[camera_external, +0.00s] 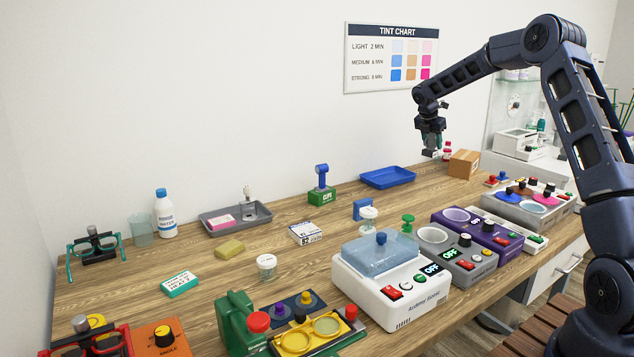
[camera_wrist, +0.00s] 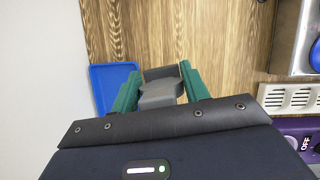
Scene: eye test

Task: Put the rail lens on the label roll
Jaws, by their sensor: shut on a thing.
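My gripper (camera_external: 431,148) is raised above the far right part of the bench, near the cardboard box. In the wrist view, its teal fingers (camera_wrist: 160,88) are shut on a grey piece (camera_wrist: 160,96) with a rounded block shape. The piece is held in the air and is partly hidden by the wrist. I cannot tell for sure that this grey piece is the rail lens. I cannot pick out the label roll with certainty. A small white round tub (camera_external: 266,265) and a white round item (camera_external: 368,221) near a blue piece stand on the bench, apart from the gripper.
A blue tray (camera_external: 388,178) lies near the wall; a cardboard box (camera_external: 463,163) stands right of it. A green box (camera_external: 321,195) bears a blue upright piece. A white machine (camera_external: 396,303) and a purple one (camera_external: 476,235) line the front. Bare wood shows mid-bench.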

